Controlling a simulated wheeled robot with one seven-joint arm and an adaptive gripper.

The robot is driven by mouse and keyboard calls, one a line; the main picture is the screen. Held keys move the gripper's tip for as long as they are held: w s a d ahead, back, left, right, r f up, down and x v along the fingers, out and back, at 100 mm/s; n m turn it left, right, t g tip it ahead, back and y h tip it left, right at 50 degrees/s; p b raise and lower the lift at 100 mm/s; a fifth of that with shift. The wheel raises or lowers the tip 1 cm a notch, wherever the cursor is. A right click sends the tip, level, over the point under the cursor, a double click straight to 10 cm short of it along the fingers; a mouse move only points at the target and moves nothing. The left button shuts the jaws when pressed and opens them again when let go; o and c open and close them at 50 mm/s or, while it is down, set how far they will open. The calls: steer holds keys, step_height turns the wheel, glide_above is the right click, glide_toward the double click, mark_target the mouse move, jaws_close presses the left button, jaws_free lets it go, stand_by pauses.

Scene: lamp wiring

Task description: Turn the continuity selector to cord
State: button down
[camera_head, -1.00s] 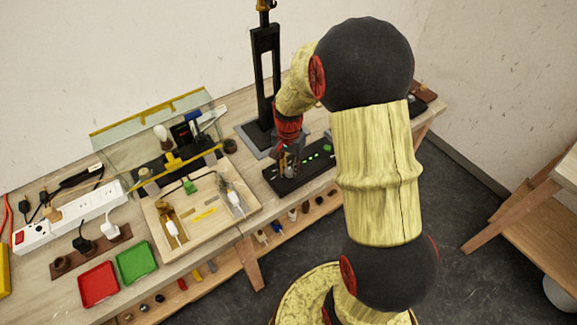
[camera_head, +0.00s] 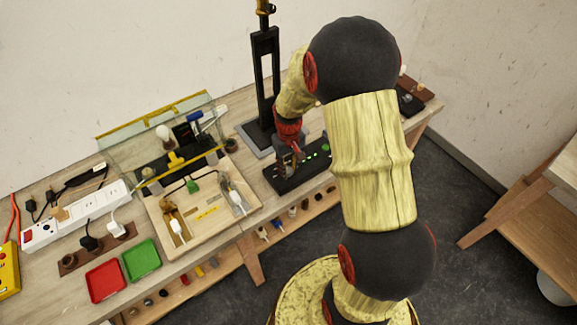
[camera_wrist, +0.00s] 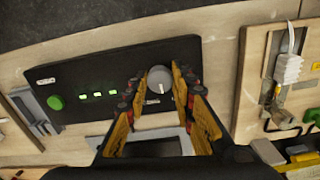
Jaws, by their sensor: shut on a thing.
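The continuity tester is a black panel (camera_head: 283,184) on the bench, with several lit green lights. In the wrist view the panel (camera_wrist: 75,72) shows its green lights, a green round button and the grey selector knob (camera_wrist: 159,76). The knob has a white pointer line facing the lower edge of the picture. My gripper (camera_wrist: 157,84) has its yellow-padded fingers on either side of the knob and is shut on it. In the head view my gripper (camera_head: 285,164) is over the panel's left part, and the knob is hidden there. The label by the knob cannot be read.
A wooden tray (camera_head: 160,222) with lamp parts lies left of the panel. A black lamp stand (camera_head: 264,95) rises behind it. Red (camera_head: 104,282) and green (camera_head: 141,261) trays and a white power strip (camera_head: 75,216) are farther left. A shelf with small parts runs below the bench front.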

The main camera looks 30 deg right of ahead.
mark_target(289, 170)
steer(key=shift+n+p, duration=0.35)
steer(key=shift+n, duration=1.35)
steer(key=c, duration=1.5)
jaws_free()
steer(key=shift+c, duration=0.2)
steer(key=shift+o, duration=0.2)
steer(key=shift+r, duration=0.1)
step_height(289, 170, up, 12)
